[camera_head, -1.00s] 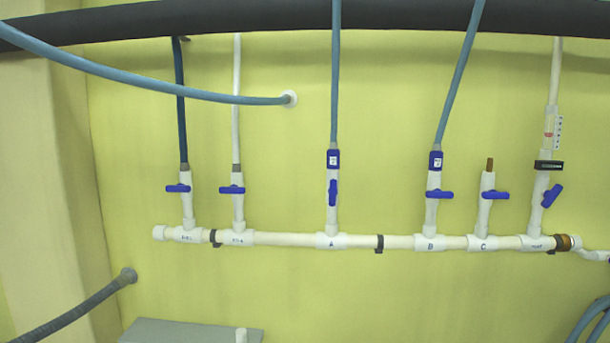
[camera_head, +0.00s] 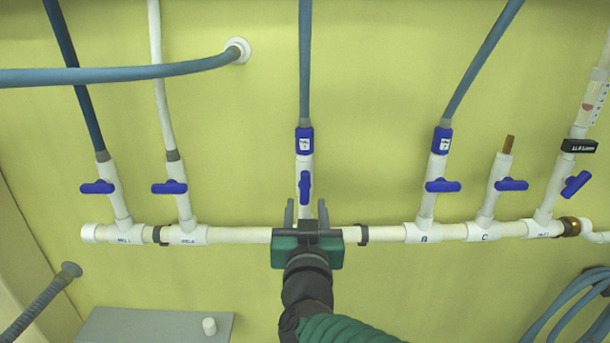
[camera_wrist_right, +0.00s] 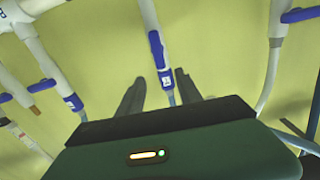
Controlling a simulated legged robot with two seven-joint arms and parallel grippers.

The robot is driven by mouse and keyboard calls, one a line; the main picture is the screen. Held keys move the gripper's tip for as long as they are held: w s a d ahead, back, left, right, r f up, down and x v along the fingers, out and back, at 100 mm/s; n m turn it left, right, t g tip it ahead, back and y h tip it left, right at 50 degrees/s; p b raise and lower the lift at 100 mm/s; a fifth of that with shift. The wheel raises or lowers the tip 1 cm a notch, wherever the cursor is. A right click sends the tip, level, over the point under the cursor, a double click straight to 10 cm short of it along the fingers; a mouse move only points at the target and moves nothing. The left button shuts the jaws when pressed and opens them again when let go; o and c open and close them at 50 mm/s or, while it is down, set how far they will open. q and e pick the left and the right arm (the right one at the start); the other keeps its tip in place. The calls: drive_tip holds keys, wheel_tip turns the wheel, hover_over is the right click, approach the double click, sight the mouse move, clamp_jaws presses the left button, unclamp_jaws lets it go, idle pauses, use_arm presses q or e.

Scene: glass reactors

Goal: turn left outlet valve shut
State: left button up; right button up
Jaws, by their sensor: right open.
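The left outlet valve is most likely the one on the middle branch, with a blue lever (camera_head: 305,187) pointing up along its white pipe, in line with it. Its label is hidden behind my gripper. My right gripper (camera_head: 306,208) is open just below the lever, one finger to each side of the pipe. In the wrist view the same lever (camera_wrist_right: 157,50) lies ahead of the open right gripper (camera_wrist_right: 159,76), roughly between the finger lines. I cannot tell whether it touches anything. My left gripper is not in view.
A white manifold pipe (camera_head: 388,234) runs across the yellow wall. Neighbouring branches have crosswise blue levers (camera_head: 170,187) (camera_head: 442,186). A blue hose (camera_head: 130,74) crosses the upper left. A grey box (camera_head: 150,325) stands below. Wall space between branches is free.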

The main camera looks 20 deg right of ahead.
sight(305, 184)
drive_tip(key=x, duration=0.3)
drive_tip(key=p+x, duration=0.1)
drive_tip(key=x, duration=0.3)
drive_tip(key=p+x, duration=0.1)
drive_tip(key=x, duration=0.3)
drive_tip(key=shift+w+f, duration=0.25)
drive_tip(key=shift+f, duration=0.1)
drive_tip(key=shift+w+d+r, duration=0.1)
drive_tip(key=shift+w+d, duration=0.1)
drive_tip(key=shift+w, duration=0.2)
drive_tip(key=shift+s, duration=0.1)
drive_tip(key=shift+c, duration=0.3)
clamp_jaws()
